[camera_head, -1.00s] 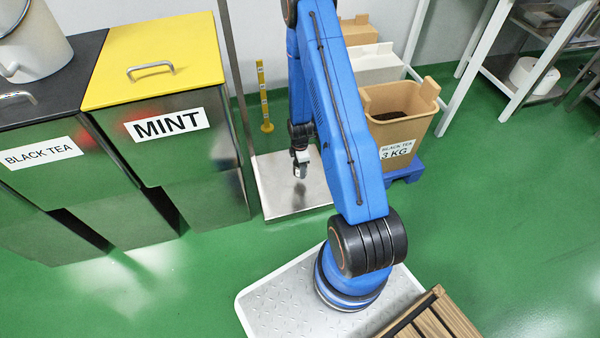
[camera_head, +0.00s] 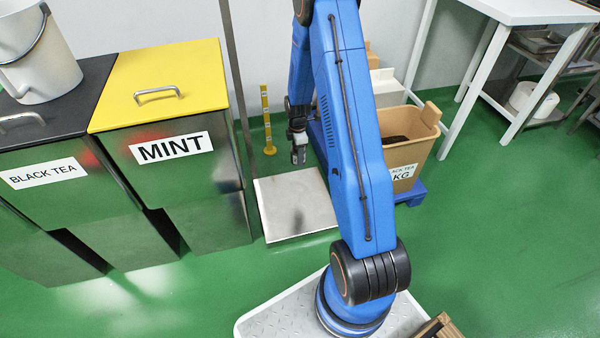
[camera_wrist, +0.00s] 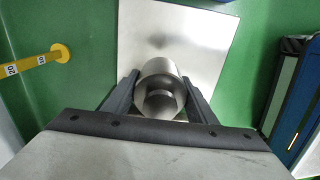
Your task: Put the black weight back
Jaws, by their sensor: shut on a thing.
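My gripper (camera_head: 298,152) is shut on a shiny steel-grey cylinder (camera_wrist: 160,85), which shows between the two dark fingers in the wrist view. The cylinder looks silver, not black; I see no black weight in either view. The gripper and cylinder are raised over the rear part of a flat steel plate (camera_head: 295,215) on the floor. The plate also shows behind the cylinder in the wrist view (camera_wrist: 200,40).
A yellow numbered post (camera_head: 265,115) stands behind the plate. Steel bins with a yellow lid (camera_head: 155,65) and a black lid (camera_head: 60,105) stand at left. A brown tea container (camera_head: 415,140) on a blue base is at right. A white table (camera_head: 520,12) is farther right.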

